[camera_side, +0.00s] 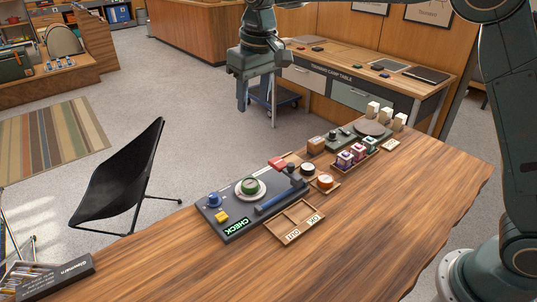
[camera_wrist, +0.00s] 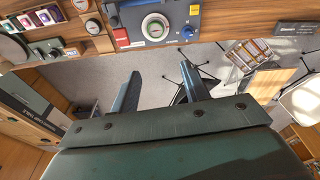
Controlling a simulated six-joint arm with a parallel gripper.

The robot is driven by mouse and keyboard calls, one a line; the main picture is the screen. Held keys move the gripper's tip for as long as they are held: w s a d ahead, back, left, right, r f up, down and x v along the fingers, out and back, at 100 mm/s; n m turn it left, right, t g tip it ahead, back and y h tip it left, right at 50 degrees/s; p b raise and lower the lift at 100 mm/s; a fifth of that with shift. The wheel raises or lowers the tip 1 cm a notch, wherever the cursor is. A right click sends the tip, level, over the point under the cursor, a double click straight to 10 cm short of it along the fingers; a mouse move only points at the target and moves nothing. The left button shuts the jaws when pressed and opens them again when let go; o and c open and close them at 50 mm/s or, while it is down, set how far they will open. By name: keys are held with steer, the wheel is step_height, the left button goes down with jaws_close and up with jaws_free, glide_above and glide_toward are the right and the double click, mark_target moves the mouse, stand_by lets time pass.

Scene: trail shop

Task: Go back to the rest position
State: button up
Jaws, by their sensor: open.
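My gripper (camera_side: 256,92) hangs in the air beyond the far edge of the wooden table, with its fingers pointing down. The panel also shows at the top of the wrist view (camera_wrist: 180,32).
The wooden table (camera_side: 370,235) has free room at front right. A black chair (camera_side: 120,180) stands at left. A camp table (camera_side: 400,75) stands behind.

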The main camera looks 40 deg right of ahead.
steer(key=s+d+r+t, duration=0.1)
steer(key=s+d+r, duration=0.25)
steer(key=s, duration=0.45)
steer(key=s+d+r+t, duration=0.1)
steer(key=s+d+r, duration=0.2)
steer(key=s+d, duration=0.35)
steer(key=s+d+f+t, duration=0.1)
steer(key=s+f, duration=0.2)
steer(key=s, duration=0.6)
steer(key=s+d+f+m+t, duration=0.1)
steer(key=s+d+f, duration=0.1)
steer(key=s, duration=0.8)
steer(key=shift+s+f, duration=0.15)
steer(key=shift+f, duration=0.6)
